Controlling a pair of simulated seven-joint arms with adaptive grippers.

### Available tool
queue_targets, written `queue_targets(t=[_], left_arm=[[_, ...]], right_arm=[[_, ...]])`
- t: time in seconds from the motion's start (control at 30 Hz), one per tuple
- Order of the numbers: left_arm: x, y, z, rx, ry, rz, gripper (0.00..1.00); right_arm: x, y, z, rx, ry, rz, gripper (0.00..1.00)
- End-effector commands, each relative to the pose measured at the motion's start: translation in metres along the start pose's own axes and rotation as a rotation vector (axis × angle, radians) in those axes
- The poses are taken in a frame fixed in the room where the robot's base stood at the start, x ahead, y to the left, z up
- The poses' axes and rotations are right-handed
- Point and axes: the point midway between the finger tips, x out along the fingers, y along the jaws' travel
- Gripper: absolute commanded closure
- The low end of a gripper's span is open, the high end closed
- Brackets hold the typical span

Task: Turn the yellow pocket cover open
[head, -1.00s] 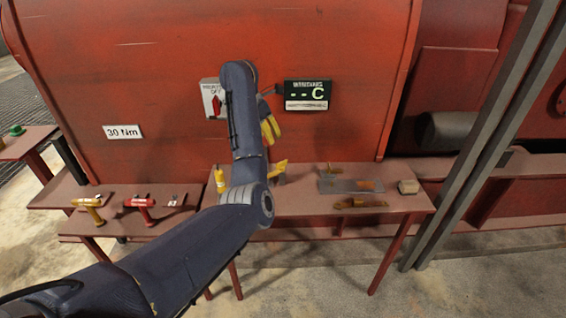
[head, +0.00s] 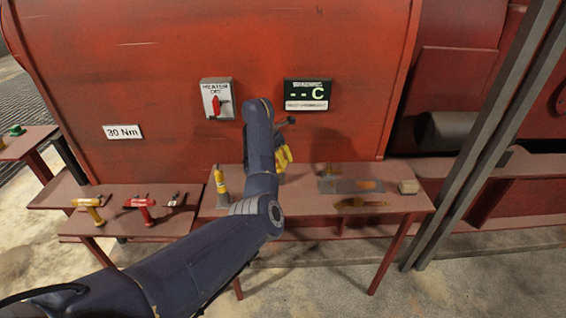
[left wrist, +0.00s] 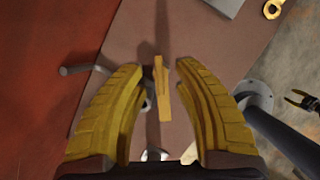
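My left gripper (head: 284,158) is low over the middle table, in front of the red engine side. In the left wrist view its two yellow fingers (left wrist: 160,75) are wide apart and empty. A narrow upright-looking yellow piece (left wrist: 162,92), which looks like the pocket cover, shows between and beyond the fingers, touching neither. In the head view my arm and gripper hide it. A small dark pronged shape with yellow tips (left wrist: 300,101), which looks like my right gripper with its prongs apart, is at the right edge of the left wrist view.
On the middle table (head: 308,204) are a yellow bottle-like tool (head: 220,180), a grey plate (head: 338,186) and a beige block (head: 408,187). A heater switch (head: 217,98) and display (head: 307,94) are above.

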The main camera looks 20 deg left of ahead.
Motion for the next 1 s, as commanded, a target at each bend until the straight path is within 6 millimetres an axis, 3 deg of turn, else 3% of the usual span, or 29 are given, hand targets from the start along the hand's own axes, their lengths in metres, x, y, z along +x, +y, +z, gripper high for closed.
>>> queue_targets(t=[0.3, 0.7, 1.0], left_arm=[[0.023, 0.000, 0.000, -0.001, 0.001, -0.001, 0.70], [0.025, 0.000, 0.000, 0.000, 0.000, 0.001, 0.67], [0.025, 0.000, 0.000, -0.001, 0.001, 0.000, 1.00]], right_arm=[[0.000, -0.001, -0.001, 0.001, 0.001, -0.001, 0.56], [0.000, -0.002, -0.001, 0.001, 0.001, -0.002, 0.56], [0.000, -0.002, -0.001, 0.001, 0.001, -0.002, 0.56]])
